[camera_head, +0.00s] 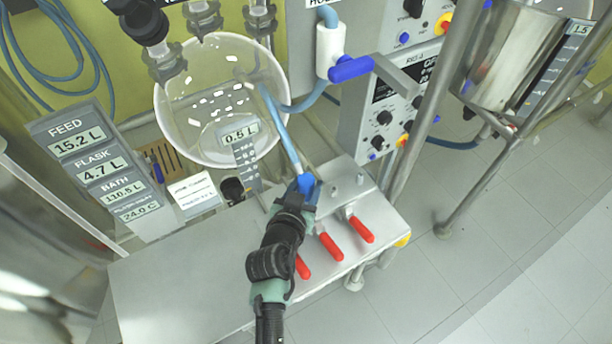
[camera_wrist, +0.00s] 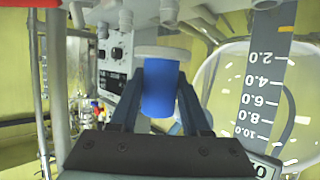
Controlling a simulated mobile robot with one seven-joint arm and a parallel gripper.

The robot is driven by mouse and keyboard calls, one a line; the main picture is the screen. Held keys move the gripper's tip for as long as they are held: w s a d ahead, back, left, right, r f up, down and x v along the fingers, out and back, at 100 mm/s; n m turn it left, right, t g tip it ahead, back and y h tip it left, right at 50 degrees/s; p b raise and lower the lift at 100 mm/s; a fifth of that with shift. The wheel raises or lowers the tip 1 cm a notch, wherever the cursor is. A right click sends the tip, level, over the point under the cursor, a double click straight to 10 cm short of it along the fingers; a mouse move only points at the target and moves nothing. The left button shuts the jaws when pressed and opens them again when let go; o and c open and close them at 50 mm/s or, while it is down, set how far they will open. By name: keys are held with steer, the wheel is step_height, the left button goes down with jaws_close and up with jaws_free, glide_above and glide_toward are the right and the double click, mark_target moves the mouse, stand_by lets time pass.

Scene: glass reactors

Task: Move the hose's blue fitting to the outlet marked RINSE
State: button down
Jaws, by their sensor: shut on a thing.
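My gripper (camera_head: 304,190) is shut on the blue fitting (camera_head: 309,184) at the end of the light blue hose (camera_head: 285,140). In the wrist view the blue fitting (camera_wrist: 160,92) sits between the two fingers, with a pale round piece beyond it. The gripper is over the back of a metal bench (camera_head: 165,285), near short metal outlet stubs (camera_head: 360,179) and several red-handled valves (camera_head: 331,247). I cannot tell whether the fitting touches a stub. The arm hides part of the bench, and no RINSE marking is readable.
A glass vessel (camera_head: 181,140) stands behind the bench, with a 0.5 L display in front. A white valve with a blue lever (camera_head: 350,68) hangs above. A control box (camera_head: 372,128) and a steel post (camera_head: 432,100) stand to the right. Open floor lies at right.

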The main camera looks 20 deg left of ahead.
steer(key=shift+w+f, duration=0.1)
steer(key=shift+f, duration=0.05)
steer(key=shift+s+a+f+b, duration=0.2)
steer(key=shift+f+b, duration=0.05)
steer(key=shift+b, duration=0.05)
steer(key=shift+f+b, duration=1.1)
steer(key=shift+f, duration=0.4)
steer(key=shift+s+d+f+b, duration=0.15)
steer(key=shift+s+f+b, duration=0.05)
steer(key=shift+f+b, duration=0.3)
steer(key=shift+s+d+f+b, duration=0.15)
steer(key=shift+f+b, duration=0.2)
steer(key=shift+b, duration=0.2)
steer(key=shift+c, duration=1.4)
jaws_free()
steer(key=shift+f, duration=0.15)
steer(key=shift+s, duration=0.4)
steer(key=v, duration=0.4)
steer(key=r+v, duration=0.1)
steer(key=v, duration=0.3)
steer(key=w+r+v, duration=0.1)
steer(key=v, duration=0.3)
steer(key=shift+s+a+r+b, duration=0.2)
steer(key=shift+s+b, duration=0.1)
